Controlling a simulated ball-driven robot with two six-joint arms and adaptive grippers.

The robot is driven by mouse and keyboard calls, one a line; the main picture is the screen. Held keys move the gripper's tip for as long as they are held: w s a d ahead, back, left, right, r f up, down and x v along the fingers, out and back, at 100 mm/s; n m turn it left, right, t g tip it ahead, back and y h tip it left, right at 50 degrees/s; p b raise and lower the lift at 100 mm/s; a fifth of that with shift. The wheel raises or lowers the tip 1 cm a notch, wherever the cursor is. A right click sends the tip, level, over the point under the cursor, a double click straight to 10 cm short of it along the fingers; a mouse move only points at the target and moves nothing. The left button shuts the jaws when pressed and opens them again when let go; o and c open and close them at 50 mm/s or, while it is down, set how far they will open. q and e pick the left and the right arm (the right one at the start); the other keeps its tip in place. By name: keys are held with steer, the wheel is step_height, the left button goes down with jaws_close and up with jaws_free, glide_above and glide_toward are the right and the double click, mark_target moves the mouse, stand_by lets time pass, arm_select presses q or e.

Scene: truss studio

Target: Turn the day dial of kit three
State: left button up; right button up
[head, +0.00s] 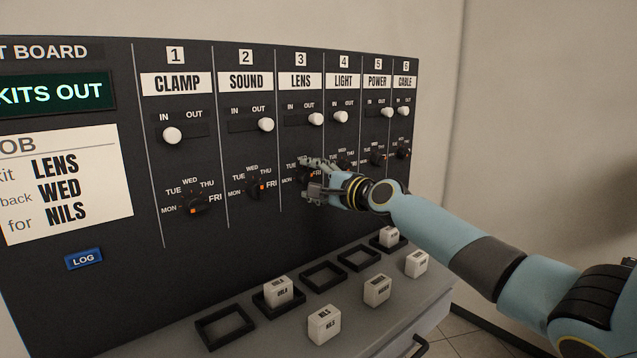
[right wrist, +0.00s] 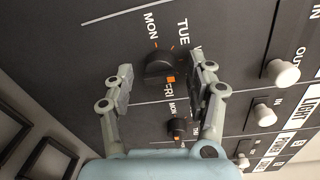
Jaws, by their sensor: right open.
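The day dial of kit three, a black knob (right wrist: 159,66) with an orange mark, sits under the LENS label (head: 301,83) on the board. In the right wrist view its orange mark lies on the side by FRI, away from MON and TUE. My right gripper (head: 309,180) is open at this dial and hides most of it in the head view. In the right wrist view the fingers (right wrist: 160,82) stand either side of the knob, with a gap on each side. The job card (head: 72,188) reads LENS, WED, NILS. My left gripper is out of view.
Neighbouring dials (head: 257,188) and white slider knobs (head: 266,124) stick out from the board. The kit three slider (head: 316,119) is at OUT. A shelf below holds black frames (head: 220,328) and white blocks (head: 324,325). A blue LOG button (head: 84,258) is at lower left.

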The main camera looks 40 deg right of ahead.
steer(key=s, duration=1.2)
steer(key=shift+d+r, duration=0.35)
steer(key=shift+d, duration=0.1)
